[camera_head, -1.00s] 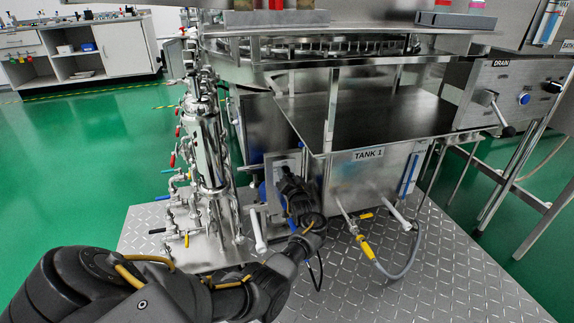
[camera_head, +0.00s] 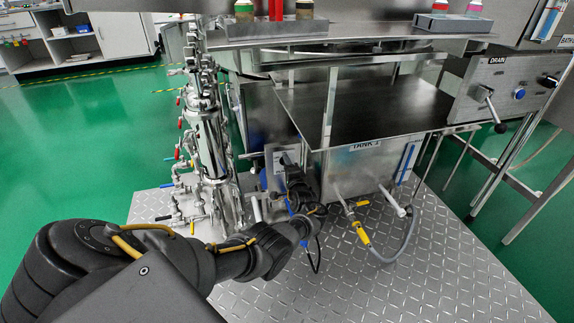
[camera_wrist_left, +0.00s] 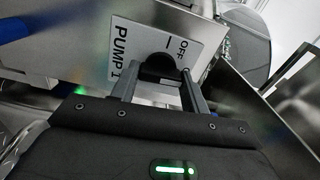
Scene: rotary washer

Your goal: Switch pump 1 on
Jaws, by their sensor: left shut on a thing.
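The pump 1 switch plate (camera_wrist_left: 128,40) is white with the labels "PUMP 1", "OFF" and a line mark, and it fills the upper middle of the left wrist view. A black rotary knob (camera_wrist_left: 160,66) sits on it. My left gripper (camera_wrist_left: 158,82) has its two fingers either side of the knob and is shut on it. In the head view my left gripper (camera_head: 288,170) is at the panel left of Tank 1, where the arm hides most of the plate. The knob's exact pointing direction is hard to tell. My right gripper is not in view.
Tank 1 (camera_head: 350,175) stands right of the gripper, with a grey hose (camera_head: 405,240) and yellow-handled valve below. A steel pipe column with several small valves (camera_head: 210,140) stands to the left. A steel tabletop (camera_head: 375,110) overhangs to the right.

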